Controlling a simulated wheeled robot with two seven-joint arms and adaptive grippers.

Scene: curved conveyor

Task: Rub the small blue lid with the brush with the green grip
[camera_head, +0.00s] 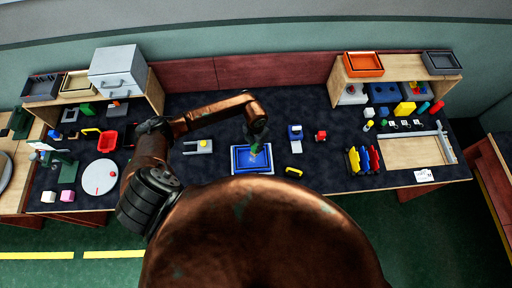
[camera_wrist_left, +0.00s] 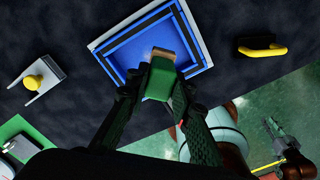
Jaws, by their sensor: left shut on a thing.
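My left gripper (camera_head: 256,138) is shut on the brush with the green grip (camera_wrist_left: 158,82). In the head view, the green of the brush (camera_head: 255,149) shows just below the fingers. The brush's tan end (camera_wrist_left: 163,56) points towards a square blue thing with a raised rim (camera_head: 238,163), which seems to be the blue lid. The lid (camera_wrist_left: 145,47) lies on a pale square base in front of the gripper. The brush end overlaps the lid's near part; I cannot tell whether they touch.
A pale plate with a yellow knob (camera_head: 203,146) lies left of the lid. A black piece with a yellow handle (camera_head: 293,172) lies to its right. A blue and white item (camera_head: 295,132) and a red block (camera_head: 321,135) stand farther right. Dark table surface is clear between them.

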